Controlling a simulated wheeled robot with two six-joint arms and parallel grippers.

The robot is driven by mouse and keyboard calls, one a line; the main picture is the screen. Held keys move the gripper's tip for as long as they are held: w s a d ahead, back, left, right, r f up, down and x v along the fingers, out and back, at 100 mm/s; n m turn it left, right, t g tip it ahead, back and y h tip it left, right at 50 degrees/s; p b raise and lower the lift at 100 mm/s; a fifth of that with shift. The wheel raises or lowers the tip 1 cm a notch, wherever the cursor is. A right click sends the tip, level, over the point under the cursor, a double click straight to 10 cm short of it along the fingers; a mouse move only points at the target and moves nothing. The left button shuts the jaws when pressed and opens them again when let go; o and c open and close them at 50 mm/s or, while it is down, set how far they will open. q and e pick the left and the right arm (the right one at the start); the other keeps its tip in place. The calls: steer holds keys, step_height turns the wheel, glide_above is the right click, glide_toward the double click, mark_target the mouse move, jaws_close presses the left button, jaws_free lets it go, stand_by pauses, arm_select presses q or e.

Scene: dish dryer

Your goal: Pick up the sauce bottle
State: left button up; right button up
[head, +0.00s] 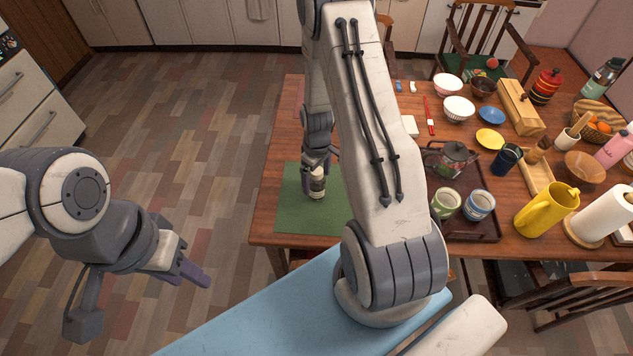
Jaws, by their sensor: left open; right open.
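The sauce bottle (317,184), small with a pale label and dark contents, stands upright on the green mat (290,213) at the left end of the wooden table. My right gripper (317,170) reaches down at the bottle's upper part. Its fingers are open and seem to be around or just above the bottle; I cannot tell whether they touch it. My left gripper (188,274) is open and empty, over the floor left of the table. My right arm hides the middle of the table.
Right of my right arm stand a tray (487,228) with a glass teapot (452,158) and two cups, a yellow pitcher (546,210) and a paper towel roll (600,214). Bowls and plates fill the back. The mat's left part is clear. Chairs (483,40) stand around the table.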

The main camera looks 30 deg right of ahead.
steer(key=shift+f, duration=0.55)
jaws_close()
steer(key=shift+r, duration=0.2)
